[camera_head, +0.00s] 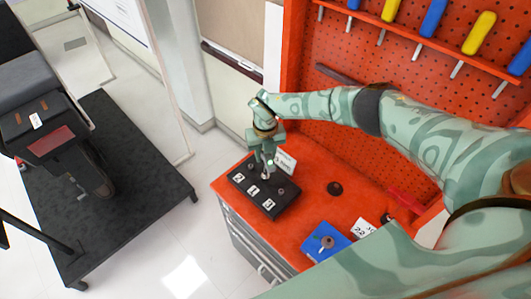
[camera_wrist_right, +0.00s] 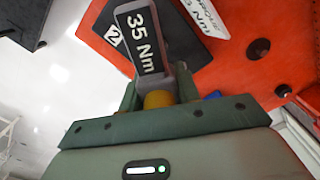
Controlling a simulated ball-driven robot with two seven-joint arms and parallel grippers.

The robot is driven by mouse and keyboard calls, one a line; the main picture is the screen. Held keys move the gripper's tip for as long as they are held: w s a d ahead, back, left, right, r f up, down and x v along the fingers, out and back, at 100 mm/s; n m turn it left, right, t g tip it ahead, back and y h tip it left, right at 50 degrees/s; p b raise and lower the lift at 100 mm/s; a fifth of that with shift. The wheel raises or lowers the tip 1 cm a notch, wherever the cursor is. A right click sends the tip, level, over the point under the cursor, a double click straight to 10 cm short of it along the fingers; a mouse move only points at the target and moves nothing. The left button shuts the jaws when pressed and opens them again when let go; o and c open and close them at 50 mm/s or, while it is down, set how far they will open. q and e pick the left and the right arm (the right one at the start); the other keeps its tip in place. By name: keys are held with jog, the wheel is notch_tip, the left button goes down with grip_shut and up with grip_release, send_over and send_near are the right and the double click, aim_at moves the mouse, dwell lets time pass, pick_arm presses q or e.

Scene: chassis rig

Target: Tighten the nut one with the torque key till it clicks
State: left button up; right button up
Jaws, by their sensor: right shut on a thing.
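My right gripper (camera_head: 268,150) reaches down over the black block (camera_head: 262,208) on the red bench top. In the right wrist view the gripper (camera_wrist_right: 160,98) is shut on the torque key (camera_wrist_right: 146,42), a grey tool marked "35 Nm". The block carries white labels 2, 1 and 3 in a row along its front. A small round metal part (camera_head: 281,190) shows on the block near label 3. Nut one is not clearly visible; the gripper and key cover much of the block's far side. I cannot tell whether the key touches a nut. My left gripper is not in view.
A blue block (camera_head: 316,250) with a dark round part stands on the bench (camera_head: 311,208), right of the black block. A dark round piece (camera_head: 335,188) lies between them and the red pegboard (camera_head: 385,150). A dark platform (camera_head: 130,165) stands on the floor at left.

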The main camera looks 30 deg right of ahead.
jog(key=shift+w+r, duration=0.1)
jog(key=shift+r, duration=0.15)
